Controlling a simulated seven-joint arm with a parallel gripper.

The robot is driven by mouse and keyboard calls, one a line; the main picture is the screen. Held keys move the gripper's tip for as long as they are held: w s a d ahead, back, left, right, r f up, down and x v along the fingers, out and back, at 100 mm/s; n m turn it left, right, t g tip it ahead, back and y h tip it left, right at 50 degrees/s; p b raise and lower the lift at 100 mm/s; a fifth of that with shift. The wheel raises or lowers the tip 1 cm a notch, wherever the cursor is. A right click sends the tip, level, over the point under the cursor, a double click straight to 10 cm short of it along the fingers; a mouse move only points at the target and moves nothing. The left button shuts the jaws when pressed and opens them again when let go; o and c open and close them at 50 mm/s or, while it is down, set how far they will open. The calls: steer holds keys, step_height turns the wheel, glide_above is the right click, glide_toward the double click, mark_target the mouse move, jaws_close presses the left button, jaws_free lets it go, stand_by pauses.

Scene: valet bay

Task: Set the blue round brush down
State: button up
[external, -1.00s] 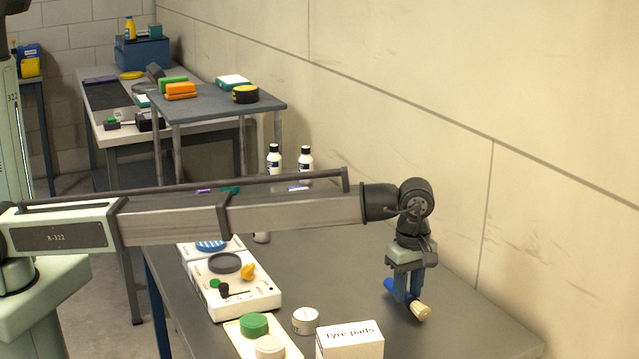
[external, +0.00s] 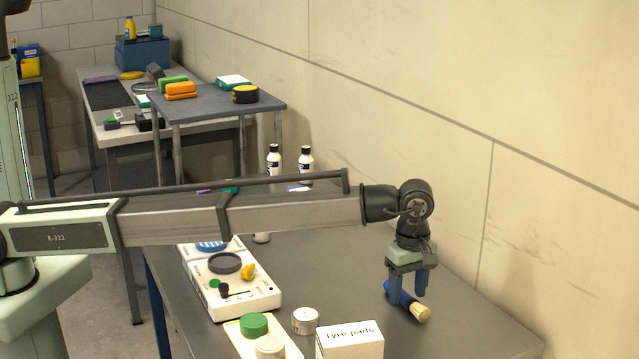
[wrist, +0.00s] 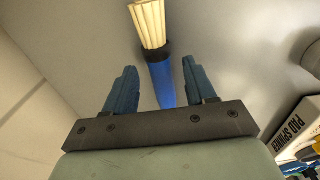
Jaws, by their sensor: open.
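The blue round brush (external: 407,301) has a blue handle and pale bristles and lies on the grey table near its right end. In the wrist view the brush (wrist: 161,81) runs between the two blue fingers, its bristles toward the top of the picture. My gripper (external: 410,295) is open, pointing down just above and around the brush. In the wrist view my gripper (wrist: 160,75) shows a gap between each finger and the brush.
A white Tyre pads box (external: 349,341), a round tin (external: 305,320) and a tray with green and cream pads (external: 286,349) stand left of the brush. A white device (external: 235,291) sits further left. The table (external: 340,270) behind the brush is clear; the wall is to the right.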

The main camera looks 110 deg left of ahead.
mark_target(408, 296)
step_height(408, 296, up, 12)
stand_by(0.6)
